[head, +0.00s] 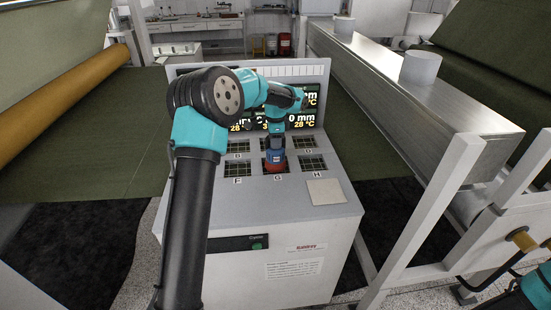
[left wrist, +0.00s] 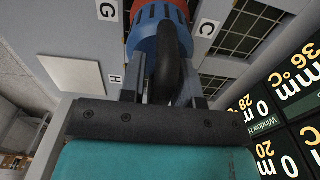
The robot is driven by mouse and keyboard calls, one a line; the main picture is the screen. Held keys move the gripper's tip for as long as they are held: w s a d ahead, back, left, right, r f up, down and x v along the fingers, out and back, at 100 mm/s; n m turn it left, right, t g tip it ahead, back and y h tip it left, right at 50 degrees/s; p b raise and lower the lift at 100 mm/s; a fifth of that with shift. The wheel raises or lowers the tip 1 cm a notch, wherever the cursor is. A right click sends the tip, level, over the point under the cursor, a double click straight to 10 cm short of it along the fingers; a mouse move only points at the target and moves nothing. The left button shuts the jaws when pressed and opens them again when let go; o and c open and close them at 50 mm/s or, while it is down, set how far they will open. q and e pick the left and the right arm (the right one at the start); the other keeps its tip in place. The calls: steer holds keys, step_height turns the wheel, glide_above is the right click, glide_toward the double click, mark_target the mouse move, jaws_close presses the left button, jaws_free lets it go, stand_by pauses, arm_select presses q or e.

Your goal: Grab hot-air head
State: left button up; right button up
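The hot-air head, seen as a blue and red tool (head: 275,160), stands upright at the slot marked G on the grey sloped panel. In the left wrist view its blue body, red band and curved black handle (left wrist: 167,55) fill the top middle. My left gripper (head: 274,132) is right above the tool. In the left wrist view its two grey fingers (left wrist: 162,80) are spread, one on each side of the black handle. The lower tips and any contact are hidden behind the handle. My right gripper is not in view; only a teal part of that arm shows at lower right.
The panel (head: 225,200) has several square slots with letter labels and a blank light plate (head: 325,191) at right. A display (head: 300,110) with numbers stands behind the tool. A metal beam and white frame (head: 425,225) stand to the right. Green fabric lies on both sides.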

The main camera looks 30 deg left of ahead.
arm_select(q)
jaws_close()
steer(key=shift+r, duration=0.1)
stand_by(0.9)
